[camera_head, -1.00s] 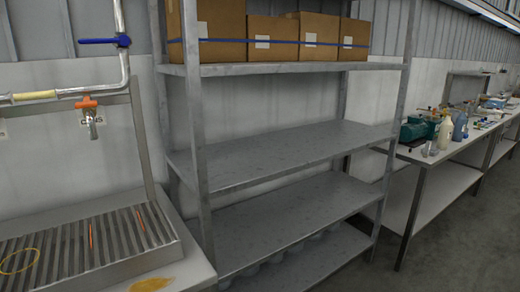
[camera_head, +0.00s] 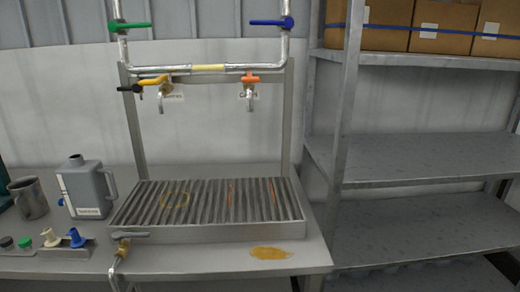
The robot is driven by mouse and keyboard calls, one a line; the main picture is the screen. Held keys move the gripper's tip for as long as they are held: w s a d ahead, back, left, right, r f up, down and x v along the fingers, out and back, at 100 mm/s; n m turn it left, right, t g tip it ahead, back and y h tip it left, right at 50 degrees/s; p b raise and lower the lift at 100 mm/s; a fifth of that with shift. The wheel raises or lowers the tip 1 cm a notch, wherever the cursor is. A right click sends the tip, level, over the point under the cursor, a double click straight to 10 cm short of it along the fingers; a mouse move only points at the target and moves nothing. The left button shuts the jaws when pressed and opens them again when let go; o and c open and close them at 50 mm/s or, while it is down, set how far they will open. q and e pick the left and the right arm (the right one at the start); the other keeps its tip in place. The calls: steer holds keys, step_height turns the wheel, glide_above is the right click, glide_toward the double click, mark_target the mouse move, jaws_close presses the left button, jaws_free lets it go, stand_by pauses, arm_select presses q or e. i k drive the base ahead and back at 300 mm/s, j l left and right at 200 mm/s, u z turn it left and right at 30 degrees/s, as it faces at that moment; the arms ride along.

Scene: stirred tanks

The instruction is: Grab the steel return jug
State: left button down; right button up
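A small steel-looking jug (camera_head: 31,200) stands upright on the bench at the far left, and it looks like the steel return jug. Neither of my grippers shows in the head view.
A slatted drain tray (camera_head: 140,232) sits right of the jugs, under two taps (camera_head: 162,94) (camera_head: 249,92). Small coloured fittings (camera_head: 76,238) stand in front of the jugs. A yellow stain (camera_head: 270,253) marks the bench. Metal shelving (camera_head: 420,158) with cardboard boxes (camera_head: 443,26) stands at right.

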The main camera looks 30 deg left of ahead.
mark_target(27, 193)
steer(key=u, duration=2.5)
steer(key=i+j+z, duration=0.25)
steer(key=z, duration=0.25)
